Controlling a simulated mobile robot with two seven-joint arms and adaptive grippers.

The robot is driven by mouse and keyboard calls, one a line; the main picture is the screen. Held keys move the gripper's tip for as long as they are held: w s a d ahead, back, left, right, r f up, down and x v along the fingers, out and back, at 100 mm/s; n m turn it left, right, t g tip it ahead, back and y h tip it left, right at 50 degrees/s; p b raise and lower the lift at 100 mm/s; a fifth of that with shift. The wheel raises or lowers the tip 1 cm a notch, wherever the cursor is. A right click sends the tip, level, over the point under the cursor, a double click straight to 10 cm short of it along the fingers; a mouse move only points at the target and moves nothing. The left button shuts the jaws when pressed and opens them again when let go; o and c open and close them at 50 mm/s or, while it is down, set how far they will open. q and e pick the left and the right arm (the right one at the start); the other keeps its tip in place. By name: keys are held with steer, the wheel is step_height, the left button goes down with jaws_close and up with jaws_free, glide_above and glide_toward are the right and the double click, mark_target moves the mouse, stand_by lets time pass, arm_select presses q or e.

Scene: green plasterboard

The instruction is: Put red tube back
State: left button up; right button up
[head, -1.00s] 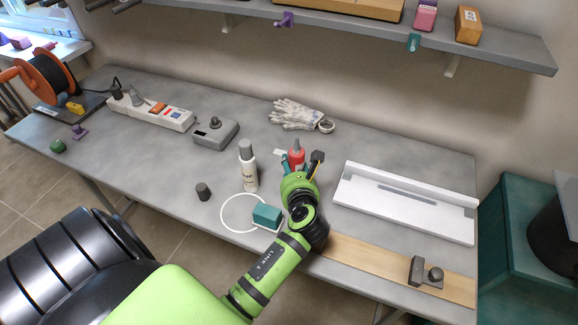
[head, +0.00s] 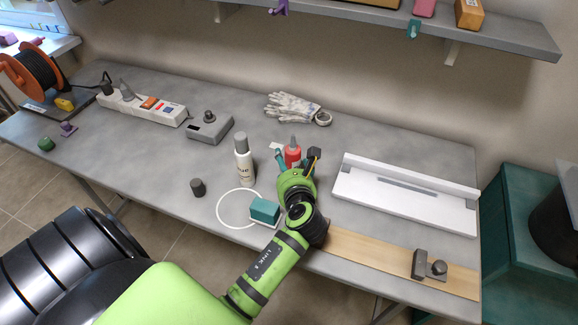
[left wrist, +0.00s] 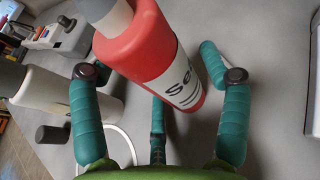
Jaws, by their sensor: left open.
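The red tube (head: 292,153) is a red bottle with a grey top and a white label. It stands on the grey table just beyond my left gripper (head: 297,168). In the left wrist view the red tube (left wrist: 150,48) is large and leans across the picture, in front of and between the teal fingers of my left gripper (left wrist: 160,95). The fingers are spread apart and open; I cannot tell whether they touch it. A white circle outline (head: 220,215) is drawn on the table, left of my left arm. My right gripper is not in view.
A white bottle (head: 244,165) stands close left of the gripper, and a dark cap (head: 198,187) farther left. A teal block (head: 264,210) sits by the circle. A white tray (head: 400,203) lies to the right. Gloves (head: 291,107) lie behind. A shelf (head: 490,38) overhangs the back.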

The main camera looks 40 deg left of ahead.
arm_select(q)
steer(key=v, duration=1.2)
steer(key=shift+b, duration=0.35)
